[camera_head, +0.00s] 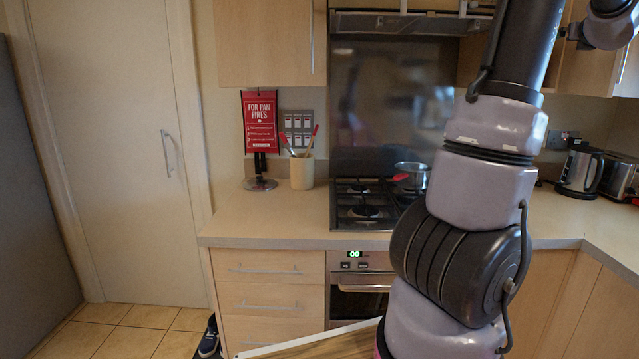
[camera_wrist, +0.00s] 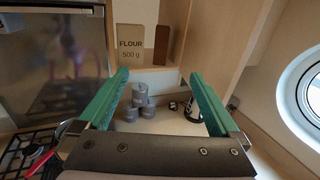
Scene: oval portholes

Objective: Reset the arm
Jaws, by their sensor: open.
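My gripper (camera_wrist: 153,88) shows in the wrist view with its two green fingers spread wide apart. It is open and nothing is between the fingers. Beyond them is an open shelf nook with a flour package (camera_wrist: 131,44) and a brown upright item (camera_wrist: 161,45). Below, several grey canisters (camera_wrist: 138,98) stand on the counter. In the head view my arm rises in front of the hob and runs up out of the top of the picture, so my fingers are hidden there.
The hob (camera_head: 362,203) holds a pot (camera_head: 411,176) with a red handle. A utensil jar (camera_head: 302,171) stands left of it. A kettle (camera_head: 579,172) stands at the right. A cabinet wall and a round window (camera_wrist: 302,97) lie right of my gripper. The left counter (camera_head: 262,215) has clear room.

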